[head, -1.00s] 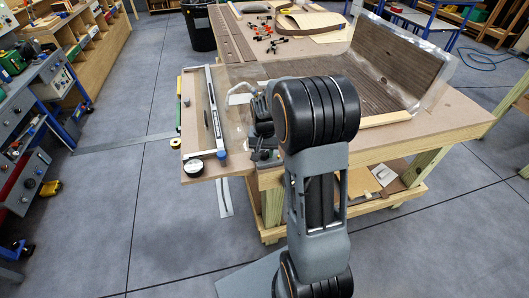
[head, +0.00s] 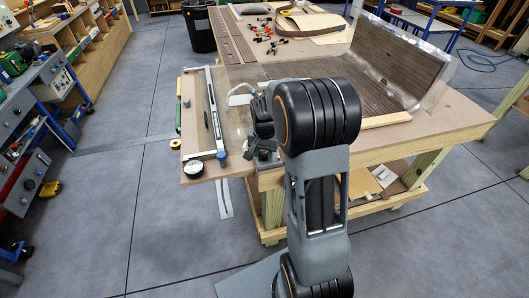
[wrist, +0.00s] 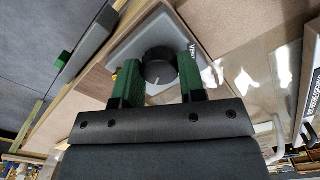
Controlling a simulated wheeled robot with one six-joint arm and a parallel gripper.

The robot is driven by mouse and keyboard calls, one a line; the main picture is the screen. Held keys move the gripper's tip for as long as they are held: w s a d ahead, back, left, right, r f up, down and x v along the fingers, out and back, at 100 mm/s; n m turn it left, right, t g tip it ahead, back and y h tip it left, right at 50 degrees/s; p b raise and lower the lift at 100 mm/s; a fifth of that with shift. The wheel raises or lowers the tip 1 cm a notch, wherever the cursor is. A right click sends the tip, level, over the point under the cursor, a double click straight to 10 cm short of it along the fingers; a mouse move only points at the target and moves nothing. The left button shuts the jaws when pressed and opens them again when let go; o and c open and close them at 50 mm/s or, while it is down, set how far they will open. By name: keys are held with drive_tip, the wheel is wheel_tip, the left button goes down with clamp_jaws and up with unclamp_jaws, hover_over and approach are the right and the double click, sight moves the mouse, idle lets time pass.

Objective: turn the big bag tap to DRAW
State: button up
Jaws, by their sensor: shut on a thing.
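The big bag tap is a round black knob (wrist: 158,66) with a white pointer line on a light grey plate (wrist: 178,27) in the wrist view. The plate carries a label that reads like VENT at the knob's right. The pointer line faces the lower left, away from that label; no DRAW label is readable. My gripper (wrist: 160,72) has its green fingers on either side of the knob and is shut on it. In the head view my gripper is mostly hidden behind my arm, low over the table's near left part.
Clear bag film (wrist: 250,75) lies beside the plate. The wooden table (head: 440,125) carries a dark veneered panel (head: 400,55) at the right. A long metal bar (head: 214,110) and a round gauge (head: 193,169) lie at the table's left. Clamps lie farther back.

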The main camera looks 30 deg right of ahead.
sight(264, 153)
drive_tip(key=o, duration=0.9)
wheel_tip(264, 153, up, 14)
drive_tip(key=shift+f, duration=0.1)
idle(0.5)
drive_tip(key=s+a+n+t, duration=0.1)
drive_tip(key=s+a+n, duration=0.1)
drive_tip(key=s, duration=0.3)
drive_tip(key=s+a+f+n+t, duration=0.1)
drive_tip(key=s+a+n, duration=0.2)
drive_tip(key=s+a, duration=0.1)
drive_tip(key=s+a+f+n+t, duration=0.1)
drive_tip(key=s+a+n+t, duration=0.1)
drive_tip(key=s, duration=0.5)
drive_tip(key=shift+a+n, duration=0.7)
